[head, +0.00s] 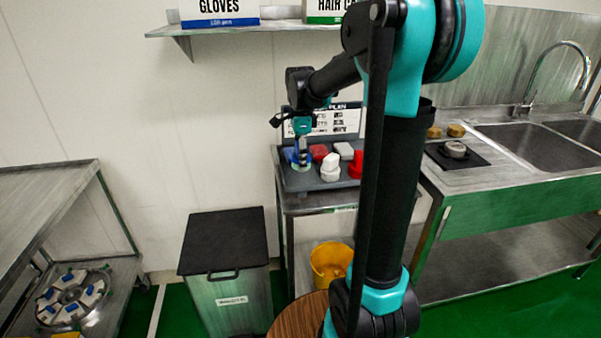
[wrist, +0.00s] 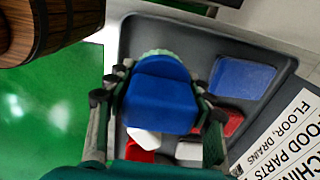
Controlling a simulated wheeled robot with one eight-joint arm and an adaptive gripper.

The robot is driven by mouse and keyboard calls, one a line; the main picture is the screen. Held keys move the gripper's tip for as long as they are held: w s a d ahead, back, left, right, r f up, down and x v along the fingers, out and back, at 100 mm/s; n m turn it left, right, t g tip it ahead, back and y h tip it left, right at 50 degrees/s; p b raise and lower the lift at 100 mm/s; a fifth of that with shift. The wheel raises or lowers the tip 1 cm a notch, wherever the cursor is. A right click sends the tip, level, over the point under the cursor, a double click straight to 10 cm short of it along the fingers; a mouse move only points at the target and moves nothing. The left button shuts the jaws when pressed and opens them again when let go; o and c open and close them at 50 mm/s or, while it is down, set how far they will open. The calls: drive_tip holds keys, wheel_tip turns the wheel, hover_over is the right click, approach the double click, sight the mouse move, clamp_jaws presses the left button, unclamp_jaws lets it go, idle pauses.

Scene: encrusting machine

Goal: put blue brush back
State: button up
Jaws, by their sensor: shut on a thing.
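The blue brush (wrist: 160,97) is held between the fingers of my gripper (wrist: 157,105) in the wrist view, with pale green bristles showing at its far edge. In the head view my gripper (head: 302,150) is over the left part of a dark grey tray (head: 296,183), and the brush (head: 300,160) is at its fingertips. The wrist view shows the grey tray (wrist: 140,38) below the brush. I cannot tell whether the brush touches the tray.
A blue block (wrist: 241,77) lies in the tray, with red (head: 319,152) and white (head: 331,167) pieces close by. A sign (head: 335,122) stands behind the tray. A black-lidded bin (head: 225,245) is at left, a yellow bucket (head: 328,262) below, a sink (head: 520,148) at right.

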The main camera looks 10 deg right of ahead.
sight(301, 180)
drive_tip(key=shift+f, duration=2.65)
drive_tip(key=o, duration=1.1)
drive_tip(key=shift+f, duration=0.1)
wheel_tip(301, 180, up, 12)
drive_tip(key=shift+r, duration=0.15)
